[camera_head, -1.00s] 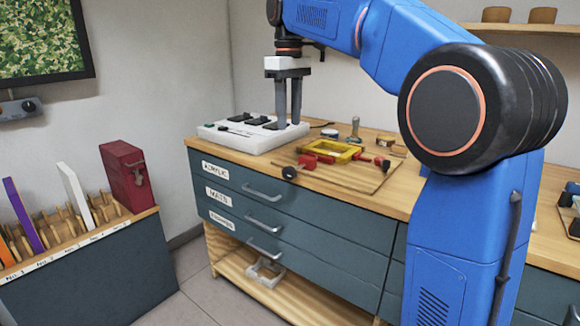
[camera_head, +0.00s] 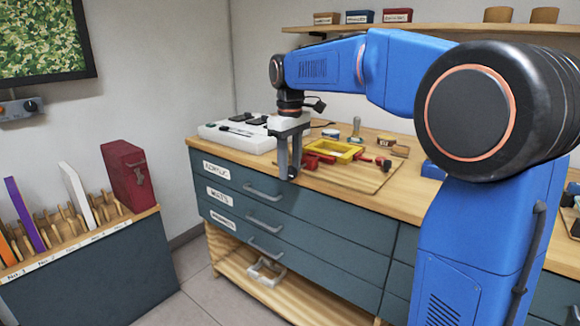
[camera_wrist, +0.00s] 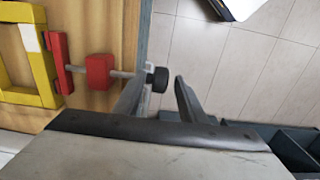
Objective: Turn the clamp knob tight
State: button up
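The clamp knob (camera_wrist: 157,79) is black and sits at the end of a thin metal rod at the workbench's front edge. In the wrist view, the rod runs through a red block (camera_wrist: 99,71) to a red jaw (camera_wrist: 60,63) beside a yellow frame (camera_wrist: 20,97). My gripper (camera_wrist: 163,80) is open, with the knob between its fingertips, nearer the left one. I cannot tell whether they touch. In the head view, my gripper (camera_head: 290,170) points down at the bench's front edge, and its fingers partly hide the knob. The yellow frame (camera_head: 331,151) lies flat on a wooden board.
A red-handled tool (camera_head: 383,163) and small jars (camera_head: 386,141) lie to the right. Dark drawers (camera_head: 250,205) are below the bench edge, and open floor shows beyond it in the wrist view.

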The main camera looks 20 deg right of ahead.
jog(key=shift+f, duration=0.1)
jog(key=c, duration=0.9)
jog(key=shift+o, duration=0.4)
jog(key=shift+s, duration=0.1)
